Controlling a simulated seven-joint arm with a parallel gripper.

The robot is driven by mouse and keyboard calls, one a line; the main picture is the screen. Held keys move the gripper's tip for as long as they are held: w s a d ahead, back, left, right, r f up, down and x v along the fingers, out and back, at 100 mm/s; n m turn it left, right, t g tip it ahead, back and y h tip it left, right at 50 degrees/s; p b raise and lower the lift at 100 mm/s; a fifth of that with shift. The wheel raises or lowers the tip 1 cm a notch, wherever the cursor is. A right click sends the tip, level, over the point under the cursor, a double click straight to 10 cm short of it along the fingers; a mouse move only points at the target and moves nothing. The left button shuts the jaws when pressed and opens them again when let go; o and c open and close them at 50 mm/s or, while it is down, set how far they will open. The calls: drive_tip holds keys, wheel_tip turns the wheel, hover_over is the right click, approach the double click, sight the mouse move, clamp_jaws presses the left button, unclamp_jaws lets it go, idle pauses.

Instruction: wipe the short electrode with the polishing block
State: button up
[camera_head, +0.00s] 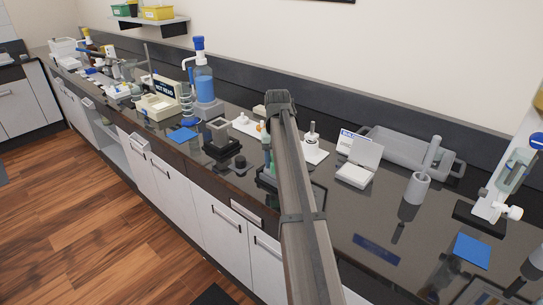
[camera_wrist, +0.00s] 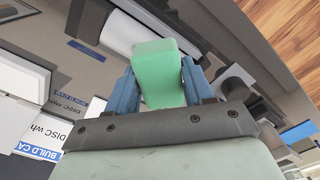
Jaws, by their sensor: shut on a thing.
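My gripper (camera_wrist: 160,82) shows in the wrist view with its two blue fingers shut on a pale green block, the polishing block (camera_wrist: 156,62). The block sticks out past the fingertips. In the head view my arm crosses the middle of the bench and largely hides the gripper. A white base with a small upright metal post (camera_head: 312,147) stands just right of my arm, and a white tray (camera_head: 244,126) with small orange-tipped parts lies left of it. I cannot tell which part is the short electrode. No contact of the block with an electrode is visible.
A white box with a lettered card (camera_head: 358,163), a grey cylinder (camera_head: 417,188) and a clear tray (camera_head: 400,146) stand to the right. A blue bottle dispenser (camera_head: 204,85) stands at the back left. Blue pads (camera_head: 472,250) lie on the dark glossy bench.

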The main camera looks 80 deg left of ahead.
drive_tip(key=w+d, duration=0.2)
drive_tip(key=d, duration=0.1)
drive_tip(key=shift+w, duration=0.4)
drive_tip(key=shift+s+a, duration=0.4)
drive_tip(key=shift+a, duration=0.2)
drive_tip(key=shift+s+a, duration=2.15)
drive_tip(key=shift+d+r, duration=0.1)
drive_tip(key=shift+r, duration=3.95)
